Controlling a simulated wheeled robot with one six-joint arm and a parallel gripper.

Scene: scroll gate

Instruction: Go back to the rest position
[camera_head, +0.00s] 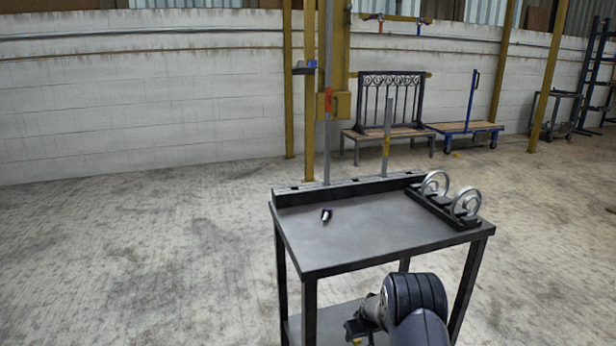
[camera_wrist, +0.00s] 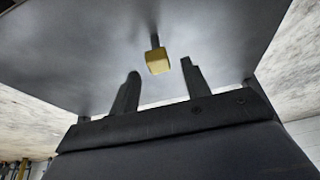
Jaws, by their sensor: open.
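My gripper (camera_head: 354,329) is low in the head view, in front of the table's front edge. In the wrist view my gripper (camera_wrist: 160,68) shows two dark fingers spread wide, with nothing held between them. A small yellow block (camera_wrist: 158,62) on a dark stem shows beyond the fingertips. I cannot tell how far off it is. The grey-topped table (camera_head: 345,240) carries a small dark piece with a pale end (camera_head: 326,215) at its left.
A black rack with two metal rings (camera_head: 450,203) stands at the right. Against the wall, a bench (camera_head: 385,133) holds a dark scroll gate (camera_head: 390,100). Open floor (camera_head: 150,240) lies left.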

